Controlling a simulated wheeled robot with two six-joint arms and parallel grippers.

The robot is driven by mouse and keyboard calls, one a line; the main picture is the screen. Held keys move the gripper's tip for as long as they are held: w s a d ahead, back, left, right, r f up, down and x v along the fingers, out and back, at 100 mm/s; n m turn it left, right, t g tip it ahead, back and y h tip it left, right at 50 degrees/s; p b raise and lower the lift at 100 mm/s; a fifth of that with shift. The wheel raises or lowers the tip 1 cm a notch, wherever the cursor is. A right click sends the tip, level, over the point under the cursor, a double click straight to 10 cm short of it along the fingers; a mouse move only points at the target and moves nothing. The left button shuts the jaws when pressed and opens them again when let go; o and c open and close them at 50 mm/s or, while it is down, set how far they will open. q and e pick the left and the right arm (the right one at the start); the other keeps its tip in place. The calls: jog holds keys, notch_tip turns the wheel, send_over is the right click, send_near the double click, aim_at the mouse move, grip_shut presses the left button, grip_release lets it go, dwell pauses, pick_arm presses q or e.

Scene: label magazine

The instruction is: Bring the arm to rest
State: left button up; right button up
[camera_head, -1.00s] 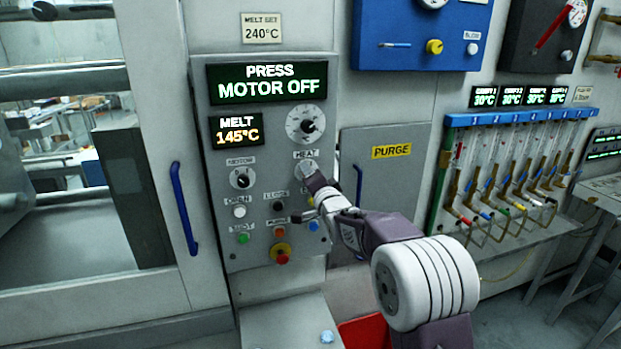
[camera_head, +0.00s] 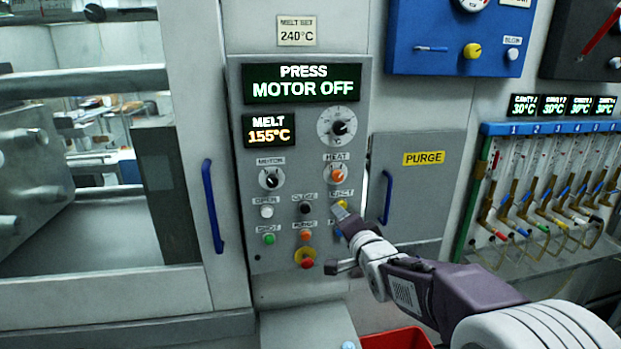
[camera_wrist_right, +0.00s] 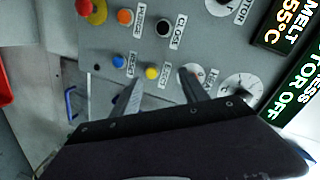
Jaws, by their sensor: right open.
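My right arm comes in from the lower right in the head view. Its right gripper (camera_head: 337,239) is open and empty, with its fingers spread in front of the lower right of the control panel (camera_head: 246,215). One fingertip overlaps the area by the yellow eject button (camera_head: 343,204); I cannot tell whether it touches. The orange heat knob (camera_head: 338,174) is above the gripper and free of it. In the right wrist view the open fingers (camera_wrist_right: 162,88) point at the panel, with the yellow button (camera_wrist_right: 151,73) between them. My left gripper is not in view.
The melt display (camera_head: 269,131) reads 155°C and the press display (camera_head: 302,83) reads MOTOR OFF. Blue handles stand left (camera_head: 212,206) and right (camera_head: 387,197) of the panel. A red bin (camera_head: 398,339) is below. A blue-railed flow rack (camera_head: 540,129) stands right.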

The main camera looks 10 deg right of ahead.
jog(key=s+f+n+g, duration=0.2)
jog(key=s+f+g, duration=0.2)
jog(key=s+f, duration=0.45)
jog(key=s+f+n+g, duration=0.3)
jog(key=s+f+g, duration=0.25)
jog(key=f, duration=0.65)
jog(key=s+f+n+g, duration=0.2)
jog(key=s+f+n, duration=0.1)
jog(key=s, duration=0.4)
jog(key=s+f+n+g, duration=0.3)
jog(key=s, duration=0.4)
jog(key=shift+s+a+f+n+h, duration=0.15)
jog(key=shift+s+f+n+h, duration=0.05)
jog(key=shift+s+n+h, duration=0.1)
